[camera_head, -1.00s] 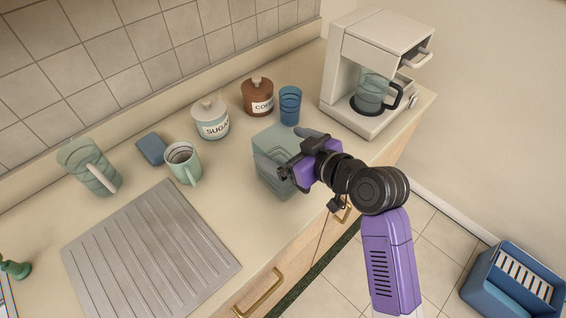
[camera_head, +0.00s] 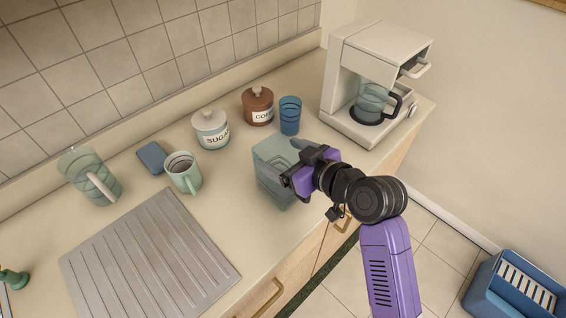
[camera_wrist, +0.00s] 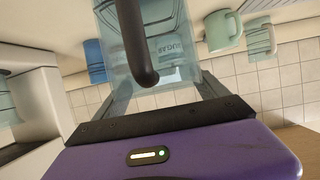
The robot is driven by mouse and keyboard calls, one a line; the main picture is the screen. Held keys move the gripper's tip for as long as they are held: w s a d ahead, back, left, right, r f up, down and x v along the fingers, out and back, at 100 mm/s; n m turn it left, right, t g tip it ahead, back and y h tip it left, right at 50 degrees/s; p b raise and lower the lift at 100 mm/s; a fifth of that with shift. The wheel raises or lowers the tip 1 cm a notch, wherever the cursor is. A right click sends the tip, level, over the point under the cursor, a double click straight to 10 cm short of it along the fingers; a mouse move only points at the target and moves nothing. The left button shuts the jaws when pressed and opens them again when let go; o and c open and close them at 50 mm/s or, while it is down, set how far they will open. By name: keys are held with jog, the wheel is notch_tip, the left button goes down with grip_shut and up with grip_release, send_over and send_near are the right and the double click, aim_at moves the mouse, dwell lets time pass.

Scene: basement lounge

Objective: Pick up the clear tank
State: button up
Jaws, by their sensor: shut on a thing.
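The clear tank (camera_head: 269,161) is a pale, see-through, greenish box at the counter's front edge, right of the drainboard. My gripper (camera_head: 291,178) reaches it from the right and is shut on it. The gripper covers part of the tank's right side. In the wrist view the tank (camera_wrist: 174,42) fills the top middle, with a dark curved bar in front of it, and the sugar jar's label shows through. I cannot tell whether its base rests on the counter.
Behind stand a blue glass (camera_head: 290,115), a coffee jar (camera_head: 257,106) and a sugar jar (camera_head: 210,129). A coffee maker (camera_head: 350,70) is at right. A mug (camera_head: 184,173), blue sponge (camera_head: 152,157), clear pitcher (camera_head: 88,175) and ridged drainboard (camera_head: 150,255) are at left.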

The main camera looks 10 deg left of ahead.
notch_tip(320, 180, up, 20)
jog(key=b, duration=0.2)
dwell(0.4)
jog(key=o, duration=1.4)
jog(key=c, duration=1.4)
jog(key=shift+d, duration=0.1)
